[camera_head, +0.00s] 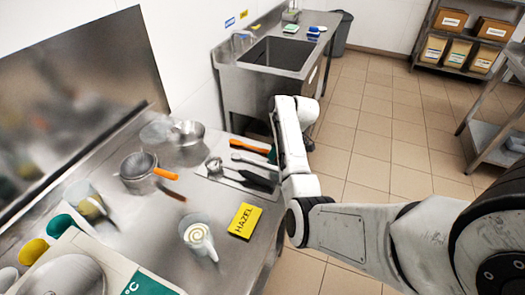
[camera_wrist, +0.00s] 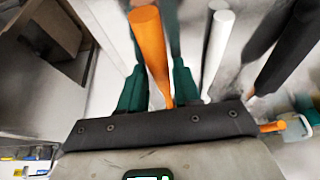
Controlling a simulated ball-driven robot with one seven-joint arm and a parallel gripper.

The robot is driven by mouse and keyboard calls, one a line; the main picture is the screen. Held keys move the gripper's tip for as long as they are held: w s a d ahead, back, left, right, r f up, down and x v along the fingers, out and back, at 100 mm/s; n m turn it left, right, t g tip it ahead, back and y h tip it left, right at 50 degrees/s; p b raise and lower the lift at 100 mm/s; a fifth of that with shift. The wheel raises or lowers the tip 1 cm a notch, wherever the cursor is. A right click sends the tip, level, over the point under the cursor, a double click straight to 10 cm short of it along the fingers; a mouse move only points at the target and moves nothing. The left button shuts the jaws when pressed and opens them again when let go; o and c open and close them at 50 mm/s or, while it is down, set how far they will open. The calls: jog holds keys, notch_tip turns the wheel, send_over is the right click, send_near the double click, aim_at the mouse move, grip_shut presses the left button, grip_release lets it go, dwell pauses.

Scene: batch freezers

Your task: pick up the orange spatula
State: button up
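The orange spatula (camera_head: 248,145) lies in a row of utensils on the steel counter, left of my gripper (camera_head: 271,153) in the head view. In the wrist view its orange handle (camera_wrist: 150,45) runs between the two green fingers of my gripper (camera_wrist: 160,88). The fingers stand close against both sides of the handle with no clear gap, so my gripper looks shut on it. The spatula still appears low, beside the other utensils. Its head is not clear in either view.
A white-handled utensil (camera_wrist: 218,45) and a black-handled one (camera_wrist: 290,48) lie close beside it. A sink (camera_head: 276,54) is beyond; the floor at right is open.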

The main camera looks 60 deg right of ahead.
grip_shut()
jog(key=shift+r, duration=0.1)
